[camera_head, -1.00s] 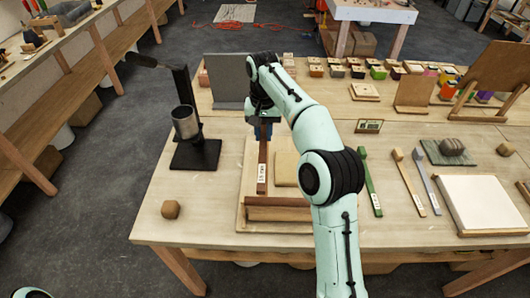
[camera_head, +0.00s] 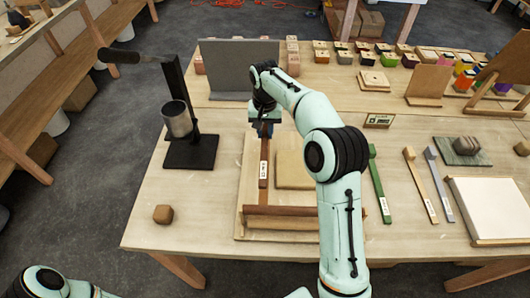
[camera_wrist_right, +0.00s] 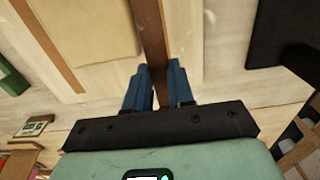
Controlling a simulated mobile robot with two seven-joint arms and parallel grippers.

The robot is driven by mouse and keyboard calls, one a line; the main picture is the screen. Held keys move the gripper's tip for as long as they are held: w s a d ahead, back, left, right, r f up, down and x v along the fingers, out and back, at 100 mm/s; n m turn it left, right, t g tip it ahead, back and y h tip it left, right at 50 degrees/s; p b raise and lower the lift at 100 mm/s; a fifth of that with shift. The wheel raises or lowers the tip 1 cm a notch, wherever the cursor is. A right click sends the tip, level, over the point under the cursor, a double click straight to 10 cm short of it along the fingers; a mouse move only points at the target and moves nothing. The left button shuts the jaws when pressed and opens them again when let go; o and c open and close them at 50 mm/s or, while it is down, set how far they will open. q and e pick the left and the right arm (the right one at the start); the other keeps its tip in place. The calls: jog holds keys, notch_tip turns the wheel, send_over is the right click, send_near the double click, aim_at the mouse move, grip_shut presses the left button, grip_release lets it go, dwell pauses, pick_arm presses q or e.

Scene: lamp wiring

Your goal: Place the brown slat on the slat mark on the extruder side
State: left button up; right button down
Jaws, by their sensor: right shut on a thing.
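The brown slat (camera_head: 263,180) carries a white label and runs front to back along the left part of the pale board (camera_head: 247,190), on the side toward the black extruder stand (camera_head: 185,115). My right gripper (camera_head: 264,131) is shut on the slat's far end. In the right wrist view the slat (camera_wrist_right: 149,35) runs between the blue fingers (camera_wrist_right: 153,88). The beige slab (camera_head: 293,165) lies right of the slat, apart from it. I cannot make out the slat mark, nor whether the slat touches the board. My left gripper is out of view; only part of my left arm shows.
A brown bar (camera_head: 290,211) lies across the board's front. Another brown strip (camera_wrist_right: 47,45) shows beyond the slab in the right wrist view. A grey panel (camera_head: 238,65) stands behind. Green (camera_head: 378,185), tan and grey-blue tools lie right. A small brown block (camera_head: 163,214) sits front left.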

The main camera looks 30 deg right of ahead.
aim_at(266, 136)
jog(key=f, duration=0.3)
jog(key=shift+s+f, duration=0.3)
jog(key=shift+w+f, duration=0.15)
jog(key=shift+f, duration=0.4)
notch_tip(266, 136, down, 5)
jog(key=shift+f+b, duration=0.15)
jog(key=shift+b, duration=0.4)
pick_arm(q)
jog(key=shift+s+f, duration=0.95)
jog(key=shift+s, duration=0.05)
pick_arm(e)
jog(key=shift+w, duration=0.1)
jog(key=shift+f, duration=0.15)
jog(key=c, duration=1)
grip_release()
